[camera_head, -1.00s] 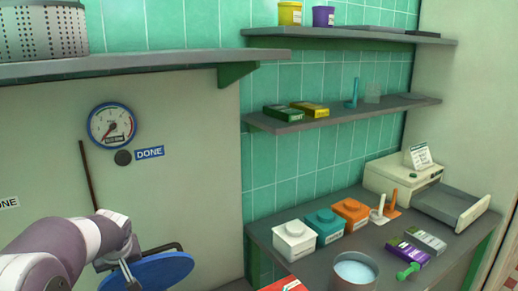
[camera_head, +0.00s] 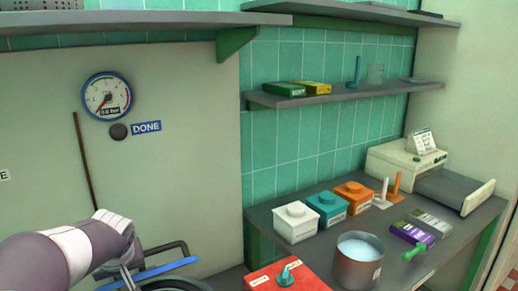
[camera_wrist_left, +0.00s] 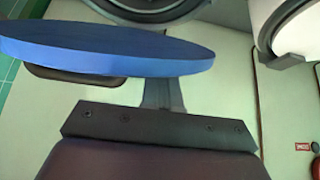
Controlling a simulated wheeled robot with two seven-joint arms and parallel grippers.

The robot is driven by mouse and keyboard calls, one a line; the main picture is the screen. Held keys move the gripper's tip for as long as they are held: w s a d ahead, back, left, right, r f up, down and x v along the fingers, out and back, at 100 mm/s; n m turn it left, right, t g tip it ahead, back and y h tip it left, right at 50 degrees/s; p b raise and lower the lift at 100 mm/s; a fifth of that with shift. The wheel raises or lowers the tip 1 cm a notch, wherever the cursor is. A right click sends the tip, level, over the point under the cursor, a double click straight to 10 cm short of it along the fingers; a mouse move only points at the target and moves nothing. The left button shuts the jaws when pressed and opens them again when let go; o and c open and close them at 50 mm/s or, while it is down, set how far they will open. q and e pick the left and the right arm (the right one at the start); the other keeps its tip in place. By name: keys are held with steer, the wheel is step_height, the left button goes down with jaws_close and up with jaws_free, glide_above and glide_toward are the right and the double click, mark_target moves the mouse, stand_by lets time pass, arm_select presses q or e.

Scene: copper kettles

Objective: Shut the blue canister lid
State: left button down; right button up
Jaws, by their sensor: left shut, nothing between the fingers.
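The blue lid (camera_head: 165,269) is at the lower left in the head view, seen nearly edge-on as a thin tilted disc. A dark bar-shaped handle (camera_head: 168,250) shows just above it. A dark round rim, probably the canister (camera_head: 180,285), shows below the lid, cut off by the frame edge. My left gripper (camera_head: 128,280) is at the lid's left side. In the left wrist view the lid (camera_wrist_left: 105,48) spans the upper left, and my gripper's shut fingers (camera_wrist_left: 163,92) stand right at its edge; I cannot tell whether they touch. My right gripper is out of view.
A gauge (camera_head: 107,96) and a black button (camera_head: 119,131) marked DONE are on the wall. A red box (camera_head: 288,277) with a teal knob, a metal pot (camera_head: 357,262) and several canisters are to the right. A shelf (camera_head: 130,20) runs overhead.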

arm_select(q)
steer(key=shift+s+f, duration=0.1)
steer(key=shift+s, duration=0.05)
step_height(320, 180, up, 12)
steer(key=p, duration=0.9)
